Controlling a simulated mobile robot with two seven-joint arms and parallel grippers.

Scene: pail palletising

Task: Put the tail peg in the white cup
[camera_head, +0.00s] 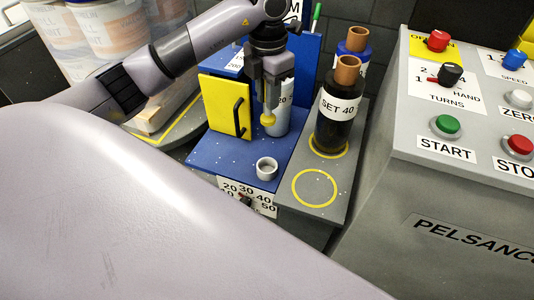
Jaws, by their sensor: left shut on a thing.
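The white cup (267,174) is a small, open ring-shaped cup on the blue surface near its front edge. My left gripper (271,100) points down above the blue surface, behind the cup and higher than it. It is shut on a yellow peg (268,118), which I take for the tail peg; its rounded yellow end hangs below the fingertips. The peg is apart from the cup, and its upper part is hidden between the fingers. My right gripper is out of view.
A dark bottle labelled SET 40 (337,117) stands right of the gripper, with another bottle behind. A grey-white cylinder (283,118) is close behind the gripper. A yellow door (224,106) is at left. The yellow-ringed spot (315,188) is empty. A control panel (470,130) fills the right.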

